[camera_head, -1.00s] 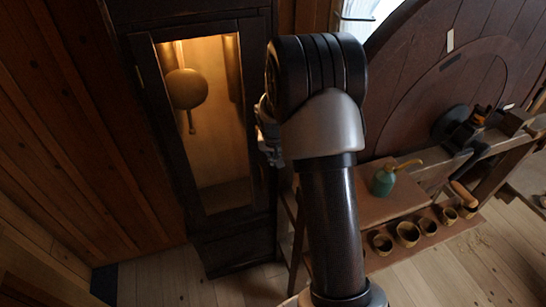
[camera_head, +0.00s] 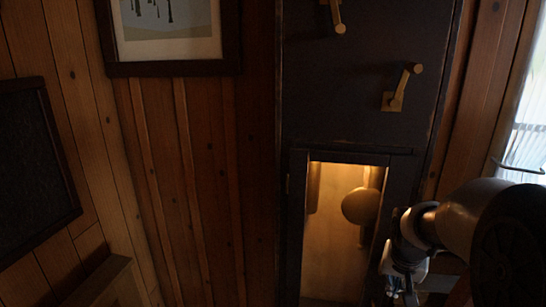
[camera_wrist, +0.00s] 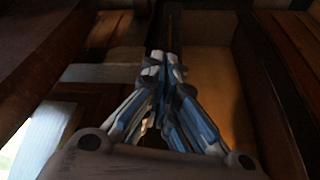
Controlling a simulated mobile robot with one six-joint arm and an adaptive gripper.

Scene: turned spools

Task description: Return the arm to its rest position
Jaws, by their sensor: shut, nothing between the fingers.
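My gripper (camera_wrist: 164,58) is shut, its blue-grey fingers meeting at the tips with nothing visible between them in the wrist view. In the head view my gripper (camera_head: 398,292) is at the lower right, partly cut off by the frame's bottom edge. It appears in front of or beside the right edge of the lit cabinet (camera_head: 296,230); the exact gap cannot be told. My arm comes in from the right edge of the head view.
The tall dark cabinet has a lit compartment with a round pendulum-like disc (camera_head: 360,206). Two brass handles or hooks (camera_head: 394,101) (camera_head: 336,16) sit on its upper front. A framed picture (camera_head: 172,70) hangs on the wooden wall. A bright window (camera_head: 526,140) is at right.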

